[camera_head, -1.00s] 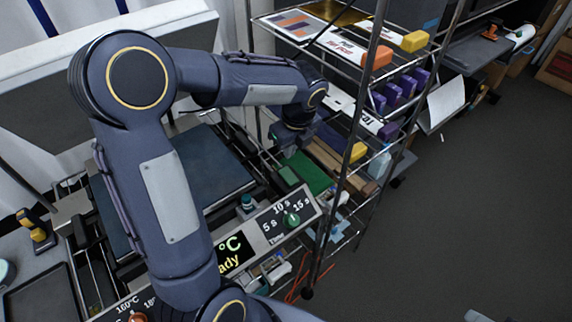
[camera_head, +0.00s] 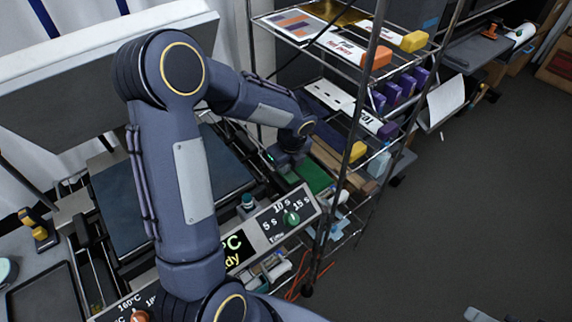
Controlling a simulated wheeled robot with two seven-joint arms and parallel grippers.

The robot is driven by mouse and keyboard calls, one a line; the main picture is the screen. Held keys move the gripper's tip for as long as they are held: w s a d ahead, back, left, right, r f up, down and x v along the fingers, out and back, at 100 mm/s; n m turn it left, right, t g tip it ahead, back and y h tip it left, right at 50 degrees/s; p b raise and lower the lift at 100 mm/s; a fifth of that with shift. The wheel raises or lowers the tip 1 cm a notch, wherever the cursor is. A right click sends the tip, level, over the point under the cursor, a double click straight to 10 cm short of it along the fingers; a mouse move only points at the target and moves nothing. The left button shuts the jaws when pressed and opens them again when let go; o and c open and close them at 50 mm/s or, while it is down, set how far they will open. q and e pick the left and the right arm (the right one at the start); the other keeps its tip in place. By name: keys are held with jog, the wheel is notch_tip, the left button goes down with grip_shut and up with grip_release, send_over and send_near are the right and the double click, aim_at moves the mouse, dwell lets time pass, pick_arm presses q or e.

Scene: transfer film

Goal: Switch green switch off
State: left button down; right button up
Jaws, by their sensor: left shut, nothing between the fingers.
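My left arm reaches across the heat press from the lower left. Its gripper (camera_head: 284,166) is shut and empty, low over the press's right end by the shelf rack. A green timer knob (camera_head: 291,218) is on the front control panel (camera_head: 268,232), nearer me than the gripper.
A wire shelf rack (camera_head: 370,60) with boxes and coloured blocks stands close to the right of the gripper. The floor (camera_head: 470,210) at the right is clear.

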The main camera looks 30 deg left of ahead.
aim_at(292, 180)
pick_arm(q)
jog(key=shift+f, duration=0.2)
jog(key=shift+s+d, duration=0.1)
jog(key=shift+s+d, duration=0.1)
jog(key=shift+d, duration=0.1)
jog(key=shift+s+d, duration=0.15)
jog(key=shift+d, duration=0.3)
jog(key=shift+r, duration=0.15)
jog(key=shift+r, duration=0.2)
notch_tip(292, 180, up, 7)
jog(key=d, duration=0.1)
jog(key=shift+s+d, duration=0.15)
jog(key=shift+s, duration=0.1)
